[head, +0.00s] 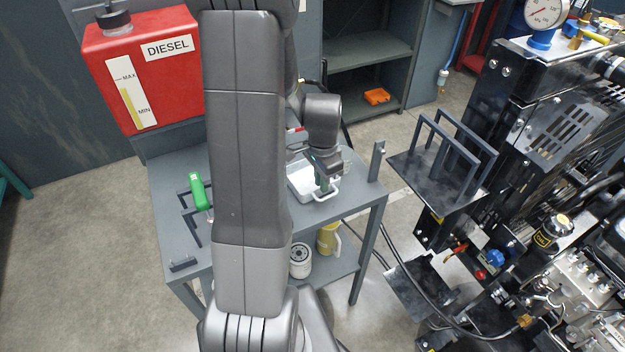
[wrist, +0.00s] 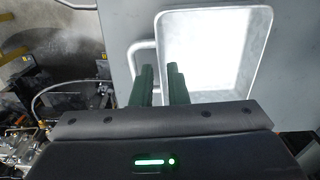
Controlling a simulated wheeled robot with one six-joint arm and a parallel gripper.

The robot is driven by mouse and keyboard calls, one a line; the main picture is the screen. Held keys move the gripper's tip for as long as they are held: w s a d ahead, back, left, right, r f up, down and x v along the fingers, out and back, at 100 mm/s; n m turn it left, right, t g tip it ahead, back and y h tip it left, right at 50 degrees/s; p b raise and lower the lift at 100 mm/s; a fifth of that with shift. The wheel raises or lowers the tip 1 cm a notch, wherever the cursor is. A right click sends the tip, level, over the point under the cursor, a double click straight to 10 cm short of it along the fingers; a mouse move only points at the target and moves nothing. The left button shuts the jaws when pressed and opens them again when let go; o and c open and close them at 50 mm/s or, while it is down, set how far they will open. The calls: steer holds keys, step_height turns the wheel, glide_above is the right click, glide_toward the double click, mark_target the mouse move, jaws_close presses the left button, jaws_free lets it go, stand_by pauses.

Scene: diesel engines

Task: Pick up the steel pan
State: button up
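The steel pan (head: 300,178) is a pale, shallow rectangular tray with a loop handle (head: 328,196) at its near right end. It lies on the grey table and fills the upper right of the wrist view (wrist: 222,58), with the handle (wrist: 131,50) to its left. My gripper (head: 322,182) points down at the handle end of the pan. In the wrist view, its two green fingers (wrist: 161,68) are a narrow gap apart, with the pan's end rim seen between them. Contact with the rim cannot be made out.
The grey table (head: 345,197) also carries a green-handled tool (head: 198,191) on a dark rack and an upright bracket (head: 376,161). A white filter (head: 300,261) and a yellow jug (head: 328,238) stand on its lower shelf. The diesel engine (head: 540,200) stands at right, across a floor gap.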

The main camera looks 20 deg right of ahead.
steer(key=shift+d+f, duration=0.15)
steer(key=shift+f, duration=1.45)
jaws_close()
steer(key=shift+r, duration=0.1)
